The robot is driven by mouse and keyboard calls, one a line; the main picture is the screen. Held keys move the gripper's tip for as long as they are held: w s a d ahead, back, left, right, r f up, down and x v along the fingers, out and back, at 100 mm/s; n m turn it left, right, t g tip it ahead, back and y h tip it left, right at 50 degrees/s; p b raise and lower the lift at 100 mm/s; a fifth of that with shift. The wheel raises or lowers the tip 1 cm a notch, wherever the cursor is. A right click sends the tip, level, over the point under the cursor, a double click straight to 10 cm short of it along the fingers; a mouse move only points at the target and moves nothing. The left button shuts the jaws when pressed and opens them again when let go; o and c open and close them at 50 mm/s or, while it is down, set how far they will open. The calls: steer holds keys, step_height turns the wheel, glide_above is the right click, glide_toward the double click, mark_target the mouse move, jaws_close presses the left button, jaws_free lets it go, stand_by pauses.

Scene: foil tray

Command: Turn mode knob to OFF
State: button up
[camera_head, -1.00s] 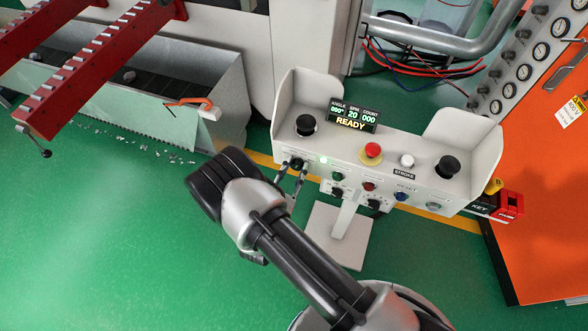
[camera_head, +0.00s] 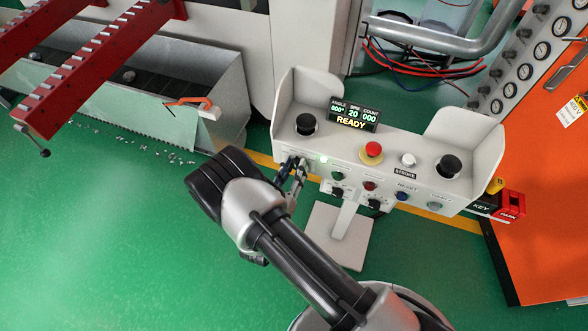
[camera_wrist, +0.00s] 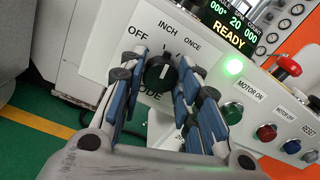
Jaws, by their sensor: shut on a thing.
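The black mode knob (camera_wrist: 158,74) is on the white front panel of the control box (camera_head: 392,165), at its left end. Labels OFF, INCH and ONCE are printed around it, and the MODE label is partly hidden by the fingers. A short white mark shows on the knob, away from OFF on the INCH and ONCE side; its exact setting is hard to tell. My gripper (camera_wrist: 161,68) has one finger on each side of the knob and is shut on it. In the head view my gripper (camera_head: 295,164) covers the knob.
The lit display (camera_head: 353,115) reads READY. A red emergency button (camera_head: 372,149) and black palm buttons are on top of the box. A green MOTOR ON button (camera_wrist: 233,112) sits right of the knob.

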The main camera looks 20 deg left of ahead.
steer(key=n, duration=0.5)
steer(key=shift+n, duration=2.7)
steer(key=o, duration=1.1)
steer(key=shift+c, duration=0.2)
steer(key=s+a, duration=0.1)
steer(key=s, duration=1.1)
steer(key=shift+f, duration=0.2)
